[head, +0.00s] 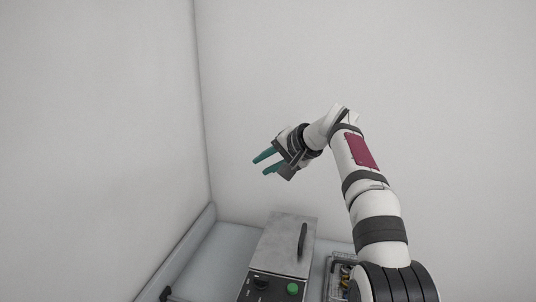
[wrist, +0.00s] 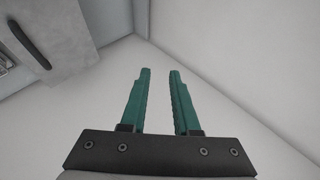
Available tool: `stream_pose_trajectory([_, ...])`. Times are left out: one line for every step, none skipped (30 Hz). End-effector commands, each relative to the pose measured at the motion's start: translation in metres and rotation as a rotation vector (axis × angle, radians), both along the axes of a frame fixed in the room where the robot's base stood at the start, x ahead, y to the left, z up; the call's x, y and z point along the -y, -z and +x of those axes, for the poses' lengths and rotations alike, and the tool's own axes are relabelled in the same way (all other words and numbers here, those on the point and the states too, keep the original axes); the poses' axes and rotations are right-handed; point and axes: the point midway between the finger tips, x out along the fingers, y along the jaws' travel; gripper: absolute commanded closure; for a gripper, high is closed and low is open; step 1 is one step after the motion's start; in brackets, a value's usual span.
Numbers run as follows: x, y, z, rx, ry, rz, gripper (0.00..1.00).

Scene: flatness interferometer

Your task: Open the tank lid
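The tank is a grey metal box with a flat lid (head: 281,241) at the bottom middle of the head view. A dark bar handle (head: 302,242) stands on the right part of the lid, which looks shut. In the wrist view the lid (wrist: 75,20) shows at the upper left with its dark handle (wrist: 26,42). My gripper (head: 264,163) is in the air above and behind the tank, with its green fingers pointing left, apart from the lid. In the wrist view my gripper (wrist: 160,72) has its fingers apart and nothing between them.
The tank's front panel has a green button (head: 292,289) and a dark knob (head: 261,284). A wire basket or tray (head: 341,262) with small parts sits right of the tank. White walls stand behind and left. Clear bench (head: 222,252) lies left of the tank.

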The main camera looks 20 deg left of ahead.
Motion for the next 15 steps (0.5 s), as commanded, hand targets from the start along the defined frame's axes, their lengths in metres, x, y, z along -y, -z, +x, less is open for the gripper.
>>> stream_pose_trajectory([0.001,-0.004,-0.002,0.001,0.0,0.001,0.7])
stream_pose_trajectory([0.002,-0.007,-0.003,0.0,0.0,0.001,0.7])
stream_pose_trajectory([0.003,-0.01,-0.004,0.001,0.0,0.001,0.7])
stream_pose_trajectory([0.003,-0.013,-0.005,0.001,0.001,0.0,0.7])
stream_pose_trajectory([0.004,-0.016,-0.006,0.0,0.0,0.0,0.7])
stream_pose_trajectory([0.005,-0.019,-0.008,0.001,0.001,0.0,0.7])
stream_pose_trajectory([0.005,-0.022,-0.009,0.001,0.0,0.0,0.7])
stream_pose_trajectory([0.006,-0.024,-0.01,0.001,0.0,0.001,0.7])
stream_pose_trajectory([0.006,-0.027,-0.011,-0.001,0.001,0.0,0.7])
stream_pose_trajectory([0.007,-0.028,-0.012,-0.001,0.001,0.0,0.7])
stream_pose_trajectory([0.007,-0.029,-0.012,-0.001,0.001,-0.001,0.7])
stream_pose_trajectory([0.008,-0.03,-0.013,-0.001,0.001,-0.001,0.7])
stream_pose_trajectory([0.008,-0.031,-0.013,-0.001,0.001,-0.001,0.7])
stream_pose_trajectory([0.008,-0.031,-0.013,-0.001,0.001,-0.001,0.7])
stream_pose_trajectory([0.008,-0.031,-0.013,-0.001,0.001,-0.001,0.7])
